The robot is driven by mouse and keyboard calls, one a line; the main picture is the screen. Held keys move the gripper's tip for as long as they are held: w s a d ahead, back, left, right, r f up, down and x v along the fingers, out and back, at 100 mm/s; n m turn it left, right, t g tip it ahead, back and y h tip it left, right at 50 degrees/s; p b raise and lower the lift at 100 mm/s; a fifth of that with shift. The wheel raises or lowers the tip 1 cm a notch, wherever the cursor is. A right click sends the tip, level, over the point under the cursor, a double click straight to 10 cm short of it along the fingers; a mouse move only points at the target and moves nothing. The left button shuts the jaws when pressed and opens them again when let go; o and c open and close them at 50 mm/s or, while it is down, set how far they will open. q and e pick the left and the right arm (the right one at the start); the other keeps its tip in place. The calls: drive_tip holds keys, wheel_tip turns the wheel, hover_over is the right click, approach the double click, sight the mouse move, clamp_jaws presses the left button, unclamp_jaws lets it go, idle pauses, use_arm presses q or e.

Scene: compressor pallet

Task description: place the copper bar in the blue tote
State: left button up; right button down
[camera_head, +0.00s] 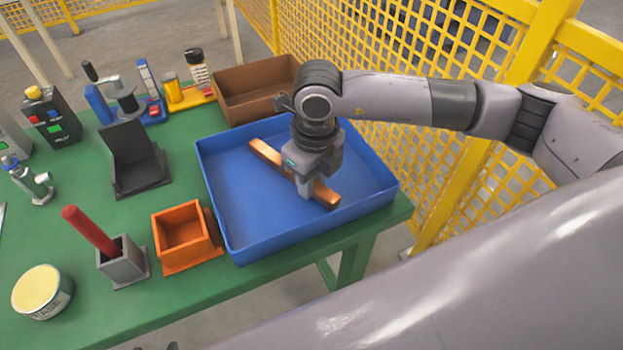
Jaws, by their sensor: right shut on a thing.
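The copper bar (265,153) lies diagonally within the outline of the blue tote (236,247), from the upper left toward the lower right. My right gripper (306,191) points down over the tote and is shut on the copper bar near its middle. The gripper body hides the held part of the bar. I cannot tell whether the bar touches the tote floor or is just above it. My left gripper is not in view.
A brown bin (245,80) stands behind the tote. An orange box (183,235), a grey holder (124,263) with a red rod and a tin (42,291) stand to the left on the green table (180,305). Yellow fencing (430,150) runs along the right.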

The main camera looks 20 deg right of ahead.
drive_tip(key=shift+f, duration=0.3)
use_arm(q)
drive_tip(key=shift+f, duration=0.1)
